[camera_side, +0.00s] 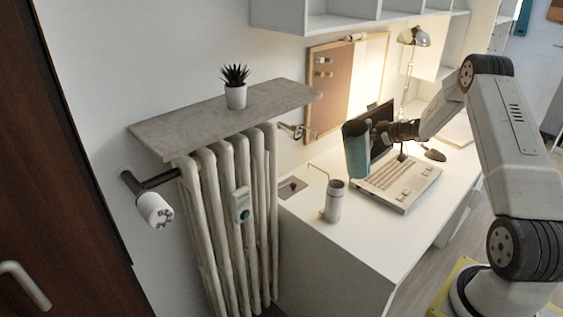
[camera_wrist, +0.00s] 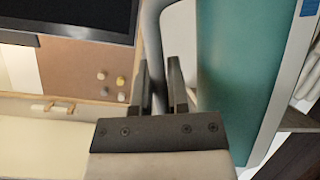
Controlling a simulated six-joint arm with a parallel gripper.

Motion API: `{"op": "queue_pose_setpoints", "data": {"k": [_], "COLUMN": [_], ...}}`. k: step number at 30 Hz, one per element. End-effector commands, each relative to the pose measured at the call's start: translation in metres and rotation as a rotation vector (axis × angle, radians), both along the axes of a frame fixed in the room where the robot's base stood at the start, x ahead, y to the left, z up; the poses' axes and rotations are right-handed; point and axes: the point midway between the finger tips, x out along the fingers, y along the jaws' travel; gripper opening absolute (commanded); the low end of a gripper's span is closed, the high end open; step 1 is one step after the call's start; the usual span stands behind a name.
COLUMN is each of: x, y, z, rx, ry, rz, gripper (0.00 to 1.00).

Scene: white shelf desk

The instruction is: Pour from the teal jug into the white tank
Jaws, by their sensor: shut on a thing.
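The teal jug (camera_side: 357,150) is held in the air above the desk, in front of the laptop, and looks close to upright. My gripper (camera_side: 384,134) is at its right side. In the wrist view the fingers of my gripper (camera_wrist: 161,85) are shut on the jug's grey handle, and the teal body (camera_wrist: 240,75) fills the right side. The white tank (camera_side: 334,202) seems to be the pale cylinder with a dark open top and a thin bent tube. It stands on the desk, below and left of the jug, apart from it. The jug's contents are hidden.
An open laptop (camera_side: 398,182) lies on the desk right of the tank. A radiator (camera_side: 227,170) with a shelf (camera_side: 180,117) and potted plant (camera_side: 235,96) stands left. A lamp (camera_side: 413,38) and corkboard (camera_side: 325,85) are behind. The desk's front corner (camera_side: 375,255) is bare.

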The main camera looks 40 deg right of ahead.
Motion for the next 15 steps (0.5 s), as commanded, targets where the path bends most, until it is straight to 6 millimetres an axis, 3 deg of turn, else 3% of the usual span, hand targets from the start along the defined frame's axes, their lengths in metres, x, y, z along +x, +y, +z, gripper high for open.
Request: {"op": "queue_pose_setpoints", "data": {"k": [15], "x": [0.0006], "y": [-0.0008], "z": [-0.0007], "rx": [-0.030], "ry": [-0.003], "rz": [-0.001], "gripper": [0.00]}}
